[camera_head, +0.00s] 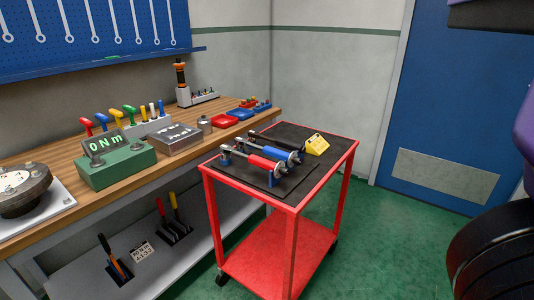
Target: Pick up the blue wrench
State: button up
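The blue wrench (279,151) appears to be the blue-gripped tool lying on the dark mat of the red cart (339,158). Its blue grip shows clearly, and a dark shaft runs up and left from it. A similar red-gripped tool (264,165) lies close in front of it, roughly parallel. Small blue supports show by the tools' ends. A yellow block (317,145) stands just right of the blue grip. My gripper is not in view; only parts of what seems to be my arm show at the right edge.
A wooden workbench (120,187) with a green torque tester (116,164), colored-handled tools and red and blue trays runs along the left wall. A blue pegboard (90,35) hangs above it. Green floor (380,240) is clear between the cart and the blue door (445,110).

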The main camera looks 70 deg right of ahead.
aim_at(240, 142)
jog(key=i+z, duration=0.25)
jog(key=i+j+z, duration=0.25)
jog(key=j+z, duration=0.15)
jog(key=z, duration=0.5)
jog(key=i, duration=0.05)
